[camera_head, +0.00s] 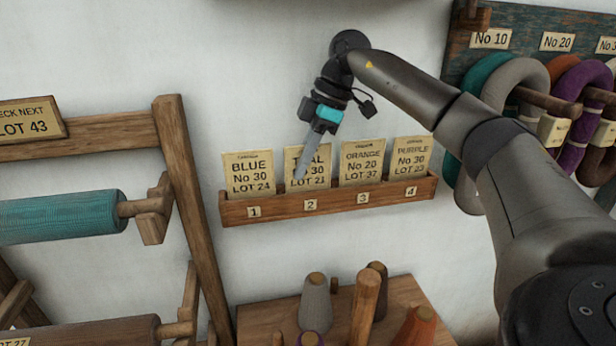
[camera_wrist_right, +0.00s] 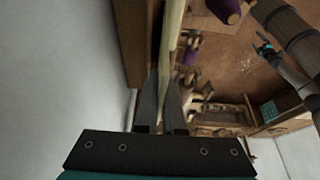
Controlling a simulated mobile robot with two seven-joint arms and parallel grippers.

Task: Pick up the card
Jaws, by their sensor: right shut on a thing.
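Four tan cards stand in a wooden rack (camera_head: 330,203) on the wall, with slots labelled 1 to 4. From the left they are the blue card (camera_head: 248,173), the teal card (camera_head: 318,172), the orange card (camera_head: 362,163) and the purple card (camera_head: 412,157). My right gripper (camera_head: 301,172) is at the teal card in slot 2, covering part of its lettering. In the right wrist view its fingers (camera_wrist_right: 164,80) are shut on the card's pale edge (camera_wrist_right: 173,30). A small arm end with a teal patch, likely my left gripper (camera_wrist_right: 265,49), shows there; its jaws are too small to read.
A wooden frame (camera_head: 185,190) with a teal roll (camera_head: 60,217) stands at left. Cones and spools stand on a wooden table (camera_head: 262,318) below. Yarn hanks hang on pegs from a board (camera_head: 520,25) at upper right. The wall above the rack is bare.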

